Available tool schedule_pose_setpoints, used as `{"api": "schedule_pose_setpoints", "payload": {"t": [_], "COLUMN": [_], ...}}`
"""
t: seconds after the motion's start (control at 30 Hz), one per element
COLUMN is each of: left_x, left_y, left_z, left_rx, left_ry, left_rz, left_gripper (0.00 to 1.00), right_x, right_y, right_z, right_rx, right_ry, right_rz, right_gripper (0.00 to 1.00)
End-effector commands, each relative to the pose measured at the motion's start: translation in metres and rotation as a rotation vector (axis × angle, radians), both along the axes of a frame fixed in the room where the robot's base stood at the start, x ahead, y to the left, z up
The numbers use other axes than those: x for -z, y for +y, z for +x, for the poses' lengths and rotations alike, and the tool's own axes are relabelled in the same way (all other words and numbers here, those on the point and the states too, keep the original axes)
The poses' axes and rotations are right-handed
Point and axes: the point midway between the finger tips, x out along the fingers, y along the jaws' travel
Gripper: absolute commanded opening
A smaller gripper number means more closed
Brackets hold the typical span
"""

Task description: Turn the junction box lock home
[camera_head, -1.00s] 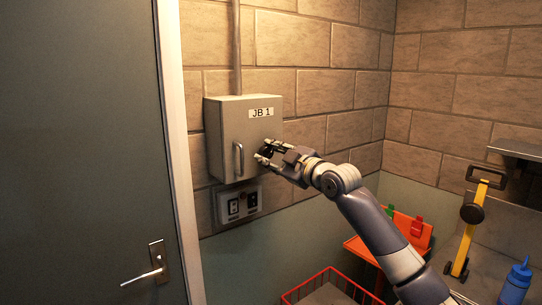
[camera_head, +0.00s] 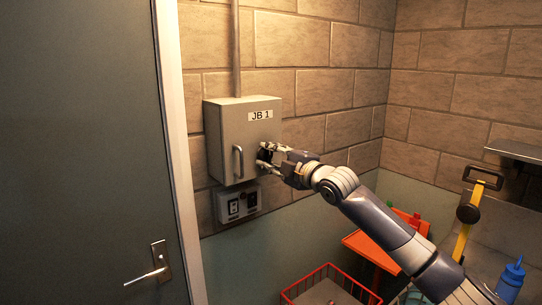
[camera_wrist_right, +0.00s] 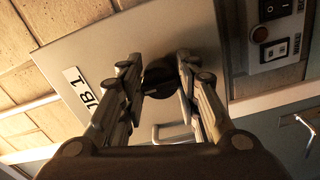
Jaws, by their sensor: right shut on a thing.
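The grey junction box (camera_head: 225,140), labelled JB 1, is mounted on the brick wall with its door shut. My right gripper (camera_head: 263,154) is at the right side of the box's front. In the right wrist view, its fingers (camera_wrist_right: 160,85) are closed on a round black lock knob (camera_wrist_right: 160,76), one finger on each side. The knob is mostly hidden behind the fingers in the head view. The box's pale bar handle (camera_head: 238,161) is left of the gripper and also shows in the right wrist view (camera_wrist_right: 172,125). My left gripper is not in view.
A switch panel (camera_head: 239,204) is on the wall just below the box. A grey door (camera_head: 80,120) with a lever handle stands at left. A red wire basket (camera_head: 325,284), an orange stand (camera_head: 370,249), a yellow tool and a blue bottle (camera_head: 511,281) are at lower right.

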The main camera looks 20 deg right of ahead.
Motion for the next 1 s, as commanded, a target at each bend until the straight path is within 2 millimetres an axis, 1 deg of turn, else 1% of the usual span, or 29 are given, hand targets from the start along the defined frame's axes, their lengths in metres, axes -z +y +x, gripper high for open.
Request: {"api": "schedule_pose_setpoints", "payload": {"t": [0.3,0.33,0.37,0.4,0.67,0.77,0.87,1.0], "left_x": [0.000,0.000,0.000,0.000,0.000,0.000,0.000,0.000], "left_y": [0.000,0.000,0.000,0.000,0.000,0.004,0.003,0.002], "left_z": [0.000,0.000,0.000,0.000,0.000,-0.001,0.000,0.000], "left_rx": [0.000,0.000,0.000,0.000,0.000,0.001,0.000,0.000], "left_ry": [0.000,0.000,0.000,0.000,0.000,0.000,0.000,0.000], "left_rz": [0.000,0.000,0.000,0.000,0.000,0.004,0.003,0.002], "left_gripper": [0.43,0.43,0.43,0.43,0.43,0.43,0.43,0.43], "right_x": [0.001,0.000,0.001,0.000,0.000,0.000,0.001,0.002], "right_y": [0.000,0.001,0.001,0.001,0.000,0.000,-0.003,-0.009], "right_z": [0.000,0.000,0.000,0.000,0.000,-0.001,-0.006,-0.023], "right_rx": [0.000,0.000,0.000,0.000,0.000,0.000,0.000,0.000], "right_ry": [-0.001,-0.001,-0.001,0.000,0.000,-0.001,-0.001,0.000], "right_rz": [-0.005,-0.005,-0.005,-0.004,-0.003,-0.003,-0.003,-0.005], "right_gripper": [0.06,0.35,0.41,0.51,0.51,0.51,0.51,0.51]}}
